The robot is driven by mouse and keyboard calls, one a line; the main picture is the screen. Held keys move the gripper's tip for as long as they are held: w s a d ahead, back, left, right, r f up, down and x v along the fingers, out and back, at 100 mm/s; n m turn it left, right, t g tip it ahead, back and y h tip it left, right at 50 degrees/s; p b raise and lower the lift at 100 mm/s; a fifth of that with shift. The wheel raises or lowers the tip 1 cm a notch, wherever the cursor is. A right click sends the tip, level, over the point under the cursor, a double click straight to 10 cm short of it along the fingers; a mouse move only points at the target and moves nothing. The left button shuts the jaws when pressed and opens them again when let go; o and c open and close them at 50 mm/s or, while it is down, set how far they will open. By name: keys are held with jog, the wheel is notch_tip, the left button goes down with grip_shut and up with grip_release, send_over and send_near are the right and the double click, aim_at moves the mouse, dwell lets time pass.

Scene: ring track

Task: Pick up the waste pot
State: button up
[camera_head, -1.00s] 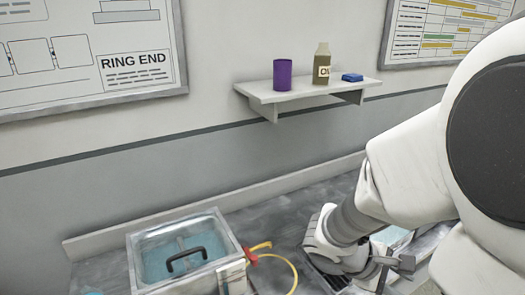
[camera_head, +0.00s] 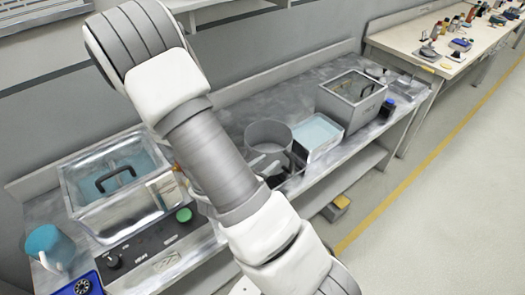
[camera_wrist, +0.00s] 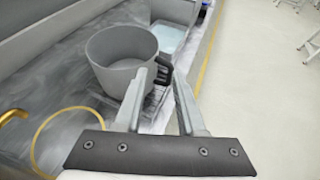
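The waste pot is likely the round grey pot (camera_head: 268,134) standing upright on the bench, right of my arm in the head view. In the wrist view the pot (camera_wrist: 120,52) shows an empty-looking inside and a dark handle (camera_wrist: 165,70) on its right. My gripper (camera_wrist: 167,72) is open. Its two fingertips are apart at the handle, which shows between them; I cannot tell whether they touch it. In the head view my forearm hides part of the bench, and my gripper is small beside the pot.
A lidded water bath (camera_head: 118,180) stands left of my arm. A light-blue tray (camera_head: 318,132) and a grey box (camera_head: 352,98) stand right of the pot. A teal mug (camera_head: 50,247) is at front left.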

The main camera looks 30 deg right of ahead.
jog(key=b, duration=1)
send_near(287, 146)
jog(key=x, duration=0.5)
jog(key=shift+b+x, duration=0.3)
jog(key=shift+x, duration=2.6)
jog(key=shift+a, duration=0.1)
grip_shut()
jog(key=shift+a, duration=0.1)
